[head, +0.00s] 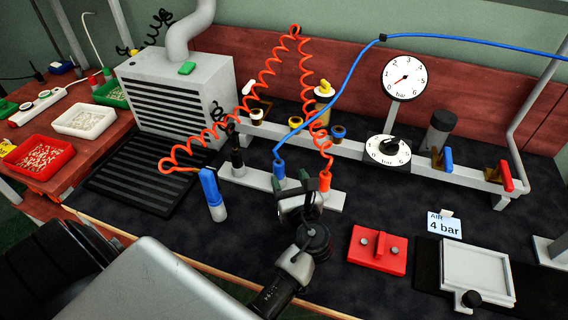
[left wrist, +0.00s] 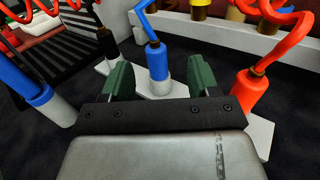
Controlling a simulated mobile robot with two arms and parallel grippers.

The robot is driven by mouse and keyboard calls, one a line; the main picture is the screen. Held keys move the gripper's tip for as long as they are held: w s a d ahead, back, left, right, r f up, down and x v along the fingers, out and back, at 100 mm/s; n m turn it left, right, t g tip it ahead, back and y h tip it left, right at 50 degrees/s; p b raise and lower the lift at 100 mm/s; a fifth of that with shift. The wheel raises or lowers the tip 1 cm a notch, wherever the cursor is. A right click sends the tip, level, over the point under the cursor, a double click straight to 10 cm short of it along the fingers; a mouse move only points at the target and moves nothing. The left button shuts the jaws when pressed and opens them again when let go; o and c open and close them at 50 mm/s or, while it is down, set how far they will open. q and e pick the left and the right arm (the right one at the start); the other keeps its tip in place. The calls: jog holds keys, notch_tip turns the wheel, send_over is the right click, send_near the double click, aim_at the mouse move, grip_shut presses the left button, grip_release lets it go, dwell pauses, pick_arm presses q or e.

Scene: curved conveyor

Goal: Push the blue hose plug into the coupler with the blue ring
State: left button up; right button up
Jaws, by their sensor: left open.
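The blue hose plug (head: 279,171) stands upright in the pale holder bar (head: 249,180), with the blue hose rising from its top. In the left wrist view the plug (left wrist: 158,66) has a blue upper body and a grey lower part. My left gripper (head: 303,185) is open, and its green fingertips (left wrist: 160,80) flank the plug in the wrist view, apart from it. Brass couplers sit on the rail behind, one at the left (head: 257,116), one in the middle (head: 295,123) and one at the right (head: 338,131). My right gripper is not in view.
A red plug (head: 325,177) on a coiled red hose stands close right of the blue plug. A black plug (head: 237,158) and a blue-and-grey cylinder (head: 212,194) stand left. A red block (head: 377,250) lies at front right. A gauge (head: 404,78) rises behind.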

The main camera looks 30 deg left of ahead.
aim_at(281, 167)
pick_arm(q)
jog(key=x, duration=0.3)
jog(key=shift+s+a, duration=0.1)
jog(key=shift+a, duration=0.1)
jog(key=shift+f+x, duration=0.2)
jog(key=shift+x, duration=1.15)
jog(key=shift+f+x, duration=0.15)
jog(key=shift+x, duration=1.25)
jog(key=shift+s, duration=0.15)
jog(key=c, duration=1)
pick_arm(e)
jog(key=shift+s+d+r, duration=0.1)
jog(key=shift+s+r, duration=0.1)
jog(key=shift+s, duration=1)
